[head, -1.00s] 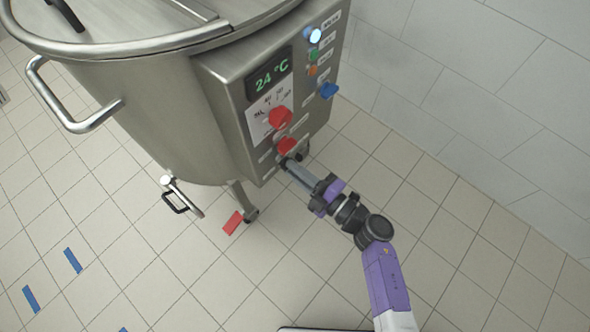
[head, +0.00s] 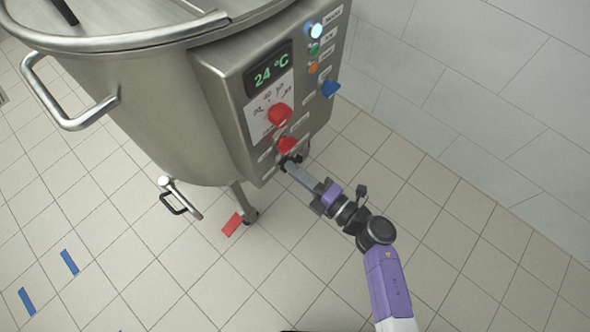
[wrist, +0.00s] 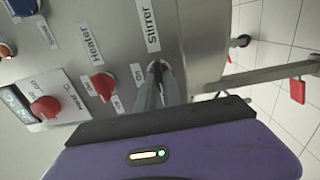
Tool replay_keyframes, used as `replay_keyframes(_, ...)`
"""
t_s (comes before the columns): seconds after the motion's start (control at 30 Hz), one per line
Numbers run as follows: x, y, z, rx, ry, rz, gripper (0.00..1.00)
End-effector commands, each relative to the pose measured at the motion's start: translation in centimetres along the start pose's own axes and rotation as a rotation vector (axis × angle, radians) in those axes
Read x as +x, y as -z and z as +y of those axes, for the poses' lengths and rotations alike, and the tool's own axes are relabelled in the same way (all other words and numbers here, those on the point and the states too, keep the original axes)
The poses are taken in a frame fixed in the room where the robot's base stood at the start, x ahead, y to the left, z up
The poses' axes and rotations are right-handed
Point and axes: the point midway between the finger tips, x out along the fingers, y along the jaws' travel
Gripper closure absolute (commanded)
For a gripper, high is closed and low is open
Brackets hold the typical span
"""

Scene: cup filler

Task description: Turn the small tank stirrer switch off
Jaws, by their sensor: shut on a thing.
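The small tank is a steel vessel (head: 150,110) with a control box on its side. My gripper (head: 288,163) reaches the lower part of the panel. In the wrist view its two fingers (wrist: 158,80) are close together, shut on the stirrer switch (wrist: 156,66) below the "Stirrer" label (wrist: 147,25). Only a dark bit of the switch shows between the fingertips, so its setting cannot be read. An "On" label (wrist: 137,72) is beside it. The switch is hidden by the fingers in the head view.
The red heater switch (head: 287,146) is right beside my fingers. A larger red dial (head: 279,114) and the 24 °C display (head: 270,69) are above. A blue knob (head: 330,89) is at the panel's far side.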

Motion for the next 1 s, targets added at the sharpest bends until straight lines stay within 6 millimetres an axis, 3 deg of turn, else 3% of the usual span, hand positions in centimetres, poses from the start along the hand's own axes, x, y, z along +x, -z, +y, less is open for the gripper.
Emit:
replay_keyframes(0.23, -0.1, 0.0, -0.2, 0.000, 0.003, -0.001, 1.00)
replay_keyframes(0.27, -0.1, 0.0, -0.2, 0.000, 0.003, -0.001, 0.83)
replay_keyframes(0.33, -0.1, 0.0, -0.2, 0.001, 0.003, -0.001, 0.69)
replay_keyframes(0.37, -0.1, 0.0, -0.2, 0.001, 0.003, -0.001, 0.67)
replay_keyframes(0.73, -0.5, 0.0, 0.0, 0.001, 0.001, -0.001, 0.67)
replay_keyframes(1.0, -4.5, 0.0, 0.0, 0.002, 0.003, -0.003, 0.67)
